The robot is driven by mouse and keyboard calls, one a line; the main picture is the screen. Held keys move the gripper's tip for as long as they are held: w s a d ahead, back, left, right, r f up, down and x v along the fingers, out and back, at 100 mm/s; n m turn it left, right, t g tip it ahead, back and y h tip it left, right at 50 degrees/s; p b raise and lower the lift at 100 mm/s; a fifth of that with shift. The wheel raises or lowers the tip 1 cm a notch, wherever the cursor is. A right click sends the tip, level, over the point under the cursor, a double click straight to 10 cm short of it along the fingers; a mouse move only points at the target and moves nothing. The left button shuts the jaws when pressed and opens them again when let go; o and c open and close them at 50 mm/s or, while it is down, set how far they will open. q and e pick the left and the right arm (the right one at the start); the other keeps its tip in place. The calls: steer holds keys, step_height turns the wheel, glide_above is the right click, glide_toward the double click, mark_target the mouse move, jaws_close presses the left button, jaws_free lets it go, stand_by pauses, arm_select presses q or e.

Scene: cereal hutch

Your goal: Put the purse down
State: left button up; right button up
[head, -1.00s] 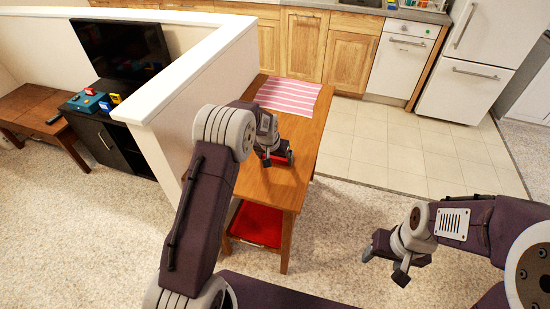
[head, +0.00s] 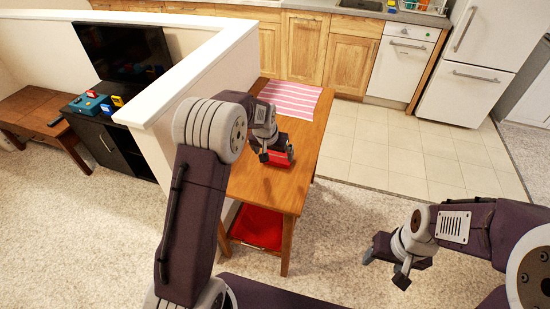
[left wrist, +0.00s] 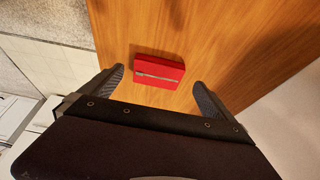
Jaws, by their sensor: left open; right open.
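The red purse (head: 282,157) rests on the wooden table's top, at the table's middle. It also shows in the left wrist view (left wrist: 158,71) as a red block with a grey strip along one side. My left gripper (head: 274,148) is open just above the purse. In the left wrist view its two fingers are spread wide, with the purse beyond and between them and bare wood around it. My right gripper (head: 384,264) is open and empty over the carpet at the right, away from the table.
The wooden table (head: 268,190) also bears a pink striped cloth (head: 290,98) at its far end. A red thing (head: 258,227) lies on its lower shelf. A white half wall (head: 190,80) runs along the table's left side. Kitchen cabinets (head: 304,48) stand behind.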

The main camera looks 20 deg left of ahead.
arm_select(q)
steer(key=v, duration=0.5)
steer(key=s+f+g, duration=0.1)
steer(key=s+f, duration=0.1)
steer(key=s, duration=1.1)
steer(key=s+f+g, duration=0.2)
steer(key=s+f, duration=0.1)
steer(key=s, duration=1)
steer(key=shift+d+n, duration=0.3)
steer(key=shift+d, duration=0.2)
